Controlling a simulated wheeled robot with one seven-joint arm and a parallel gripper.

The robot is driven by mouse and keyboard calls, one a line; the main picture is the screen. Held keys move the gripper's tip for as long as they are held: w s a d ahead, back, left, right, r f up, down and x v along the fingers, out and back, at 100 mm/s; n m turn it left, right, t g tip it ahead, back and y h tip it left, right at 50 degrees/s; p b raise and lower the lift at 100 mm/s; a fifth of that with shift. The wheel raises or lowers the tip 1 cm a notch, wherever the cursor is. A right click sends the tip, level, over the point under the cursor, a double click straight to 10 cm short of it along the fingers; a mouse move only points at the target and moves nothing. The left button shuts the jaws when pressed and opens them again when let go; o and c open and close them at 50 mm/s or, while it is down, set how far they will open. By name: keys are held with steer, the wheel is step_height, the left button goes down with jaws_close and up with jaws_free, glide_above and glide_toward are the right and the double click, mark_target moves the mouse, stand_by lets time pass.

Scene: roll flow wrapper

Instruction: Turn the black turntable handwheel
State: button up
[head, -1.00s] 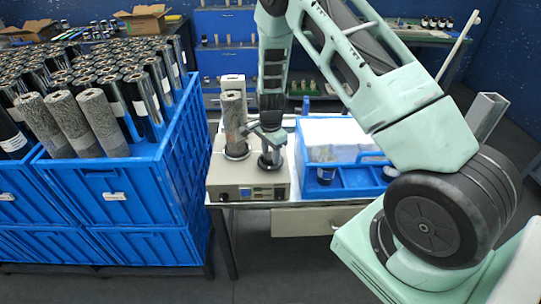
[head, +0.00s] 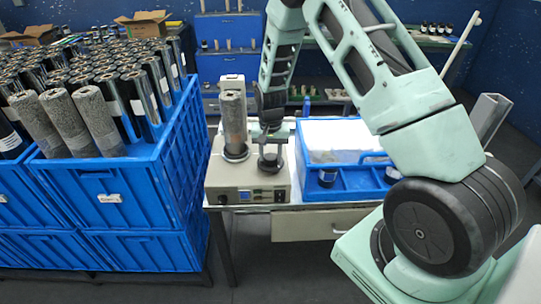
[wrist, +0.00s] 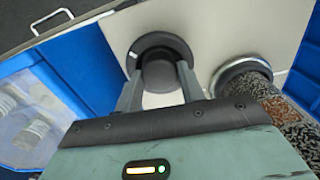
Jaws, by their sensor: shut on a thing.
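The black handwheel (head: 271,163) sits on top of a beige wrapper machine (head: 222,190), at its right side. In the wrist view the handwheel (wrist: 160,52) shows as a wide dark disc with a raised round knob. My gripper (head: 269,148) points down over it. In the wrist view my gripper's fingers (wrist: 158,85) stand on both sides of the knob and are shut on it. A speckled grey roll (head: 235,122) stands upright on a round turntable base (head: 236,153) left of the handwheel. The roll (wrist: 285,115) also shows at the right of the wrist view.
Blue crates (head: 130,195) full of upright rolls stand to the left. A blue tray (head: 345,177) with jars and a white box lies just right of the machine. The table drawer (head: 310,224) is below. Shelves line the back wall.

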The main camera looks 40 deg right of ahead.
mark_target(270, 156)
steer(key=shift+w+n, duration=0.1)
steer(key=shift+n, duration=0.5)
steer(key=shift+r, duration=0.1)
steer(key=o, duration=1)
step_height(270, 156, up, 17)
steer(key=shift+r+b, duration=0.2)
steer(key=shift+b, duration=1)
